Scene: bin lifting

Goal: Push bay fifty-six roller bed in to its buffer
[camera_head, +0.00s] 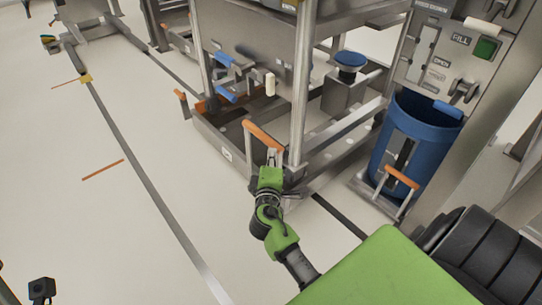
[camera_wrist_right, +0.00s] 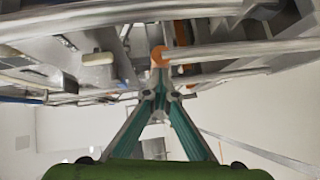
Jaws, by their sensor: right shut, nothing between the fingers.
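A low metal roller bed frame (camera_head: 223,141) sits at floor level under the steel stand. An orange push handle (camera_head: 264,137) stands upright at its near end; the handle's orange end (camera_wrist_right: 160,56) also shows in the right wrist view. My right gripper (camera_head: 272,160) is at this handle, its fingers shut and empty. In the wrist view the closed fingertips (camera_wrist_right: 160,92) point at the orange end, close to it; I cannot tell whether they touch. No bay number is readable.
A blue bin (camera_head: 415,140) stands at the right under a panel with a green button (camera_head: 486,47), with another orange handle (camera_head: 402,177) in front. A steel post (camera_head: 303,85) rises close beside my right gripper. The pale floor (camera_head: 70,190) at the left is largely clear.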

